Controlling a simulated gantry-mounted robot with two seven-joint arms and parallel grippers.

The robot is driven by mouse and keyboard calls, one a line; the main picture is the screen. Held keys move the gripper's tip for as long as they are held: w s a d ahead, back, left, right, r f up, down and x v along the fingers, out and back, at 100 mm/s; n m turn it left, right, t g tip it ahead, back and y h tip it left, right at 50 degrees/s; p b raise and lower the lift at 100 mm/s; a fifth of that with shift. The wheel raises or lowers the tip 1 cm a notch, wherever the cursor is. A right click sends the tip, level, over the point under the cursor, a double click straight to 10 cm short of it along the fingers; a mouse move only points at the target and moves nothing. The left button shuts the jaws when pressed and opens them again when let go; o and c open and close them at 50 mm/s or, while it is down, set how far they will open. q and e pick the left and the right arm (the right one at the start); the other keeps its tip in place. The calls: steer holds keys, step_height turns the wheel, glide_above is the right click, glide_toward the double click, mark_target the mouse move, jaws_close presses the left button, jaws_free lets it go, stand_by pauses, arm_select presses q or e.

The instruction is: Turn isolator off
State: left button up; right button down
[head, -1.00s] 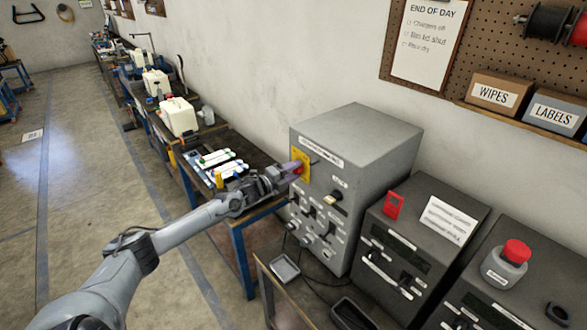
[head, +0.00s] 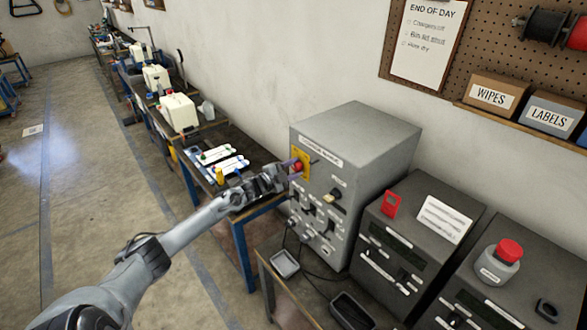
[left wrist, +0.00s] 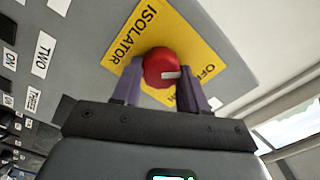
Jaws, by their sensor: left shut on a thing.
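The isolator is a red round knob (left wrist: 166,68) with a white pointer mark, on a yellow plate (left wrist: 205,58) lettered ISOLATOR and OFF. The plate is on the front of a grey cabinet (head: 350,145). The red knob also shows in the head view (head: 297,166). In the left wrist view the two purple fingers of my left gripper (left wrist: 160,92) stand on either side of the knob, shut on it. The white mark points right, roughly toward the OFF side of the plate. In the head view my left gripper (head: 290,175) is at the plate. My right gripper is not in view.
Below the knob the cabinet front carries switches and another knob (head: 336,194). A bench with trays (head: 215,162) lies behind my left arm.

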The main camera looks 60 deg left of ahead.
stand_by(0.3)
arm_select(q)
steer(key=o, duration=1.1)
steer(key=shift+c, duration=0.2)
steer(key=s+d, duration=0.1)
steer(key=s, duration=0.9)
steer(key=shift+s, duration=0.35)
